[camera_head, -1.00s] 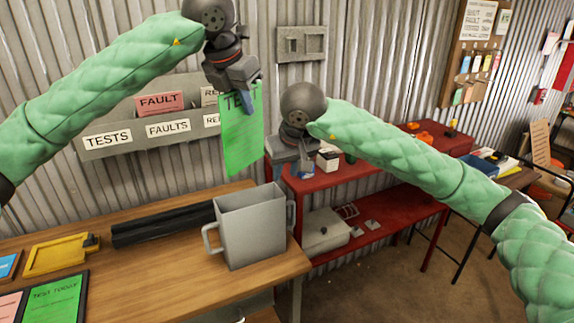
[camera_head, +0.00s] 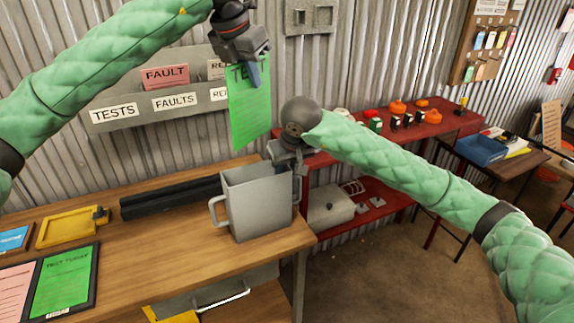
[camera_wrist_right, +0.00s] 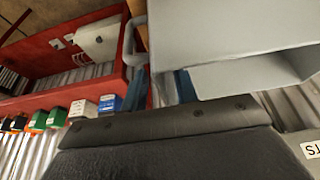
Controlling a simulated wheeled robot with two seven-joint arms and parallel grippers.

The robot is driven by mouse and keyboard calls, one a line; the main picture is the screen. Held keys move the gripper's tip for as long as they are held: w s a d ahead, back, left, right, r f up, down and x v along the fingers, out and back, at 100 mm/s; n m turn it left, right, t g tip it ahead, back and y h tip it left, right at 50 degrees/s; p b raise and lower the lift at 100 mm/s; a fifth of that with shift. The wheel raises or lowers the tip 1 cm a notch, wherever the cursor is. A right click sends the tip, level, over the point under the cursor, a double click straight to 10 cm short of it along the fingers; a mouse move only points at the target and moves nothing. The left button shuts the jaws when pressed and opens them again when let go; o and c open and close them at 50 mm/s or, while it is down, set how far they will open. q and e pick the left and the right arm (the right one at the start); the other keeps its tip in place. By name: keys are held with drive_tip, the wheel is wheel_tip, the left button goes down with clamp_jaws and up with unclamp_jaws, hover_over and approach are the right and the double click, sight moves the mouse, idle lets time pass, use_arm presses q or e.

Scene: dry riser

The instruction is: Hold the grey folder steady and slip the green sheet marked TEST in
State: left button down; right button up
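The grey folder (camera_head: 258,207) is an open-topped upright holder with a loop handle at each side, standing on the wooden bench. My left gripper (camera_head: 254,72) is shut on the top edge of the green sheet (camera_head: 250,112), which hangs upright above and behind the folder; its TEST lettering is partly covered. My right gripper (camera_head: 298,168) is at the folder's upper right side. In the right wrist view its two blue fingers (camera_wrist_right: 162,88) are apart, close to the folder's handle (camera_wrist_right: 133,40); I cannot tell whether they touch it.
A wall rack (camera_head: 140,118) labelled TESTS and FAULTS holds a pink FAULT card. A black bar (camera_head: 170,198), a yellow tray (camera_head: 70,228) and a board with another green sheet (camera_head: 62,280) lie on the bench. A red shelf unit (camera_head: 400,140) stands at right.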

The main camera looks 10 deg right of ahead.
clamp_jaws()
unclamp_jaws()
drive_tip(key=shift+r, duration=0.1)
